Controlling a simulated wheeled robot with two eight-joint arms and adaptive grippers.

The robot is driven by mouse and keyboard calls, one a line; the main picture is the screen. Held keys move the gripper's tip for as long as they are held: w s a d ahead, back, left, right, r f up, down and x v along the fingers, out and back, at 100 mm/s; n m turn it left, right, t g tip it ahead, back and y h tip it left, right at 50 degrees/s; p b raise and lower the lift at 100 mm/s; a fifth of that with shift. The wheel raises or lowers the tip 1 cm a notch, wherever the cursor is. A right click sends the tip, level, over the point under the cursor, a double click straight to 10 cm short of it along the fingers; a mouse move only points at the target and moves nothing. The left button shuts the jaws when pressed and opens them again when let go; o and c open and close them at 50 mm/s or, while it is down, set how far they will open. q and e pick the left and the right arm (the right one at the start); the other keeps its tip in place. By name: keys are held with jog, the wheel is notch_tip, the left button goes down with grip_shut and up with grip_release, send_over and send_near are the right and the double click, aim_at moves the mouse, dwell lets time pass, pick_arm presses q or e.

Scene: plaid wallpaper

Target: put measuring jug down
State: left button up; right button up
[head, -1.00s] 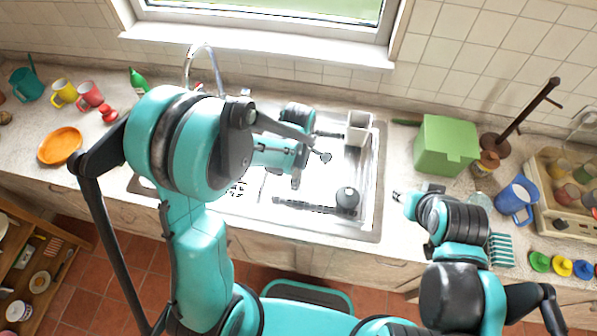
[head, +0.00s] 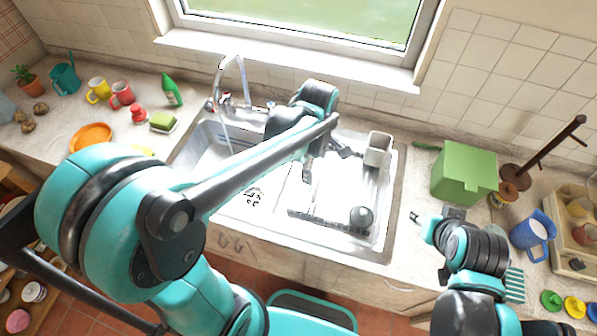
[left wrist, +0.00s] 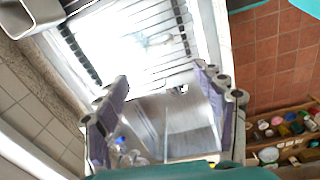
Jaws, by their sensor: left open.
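A blue jug (head: 533,231) with a handle stands on the counter at the right in the head view. I cannot tell whether it is the measuring jug; no other jug shows clearly. My left gripper (head: 326,148) is open and empty over the sink's drainboard, far to the left of the blue jug and partly behind my own arm. In the left wrist view its two fingers (left wrist: 163,82) stand apart with only sink between them. My right gripper (head: 420,217) is over the counter right of the sink; its fingers are too small to read.
The sink (head: 390,215) has a running tap (head: 229,60), a grey caddy (head: 377,150) and a dark round item (head: 361,217). A green box (head: 463,176), a mug tree (head: 540,155) and a crate (head: 590,235) stand right. Mugs and an orange plate (head: 91,137) are left.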

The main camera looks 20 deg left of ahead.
pick_arm(q)
jog(key=s+a+r+m+t, duration=0.3)
jog(key=s+m, duration=0.2)
jog(key=m, duration=0.3)
jog(key=s+a+r+m+t, duration=0.2)
jog(key=s+m, duration=0.3)
jog(key=m, duration=0.3)
jog(key=shift+a+r+t, duration=0.4)
jog(key=shift+a+t, duration=0.4)
jog(key=shift+a, duration=0.05)
notch_tip(320, 180, down, 16)
jog(key=b, duration=1.6)
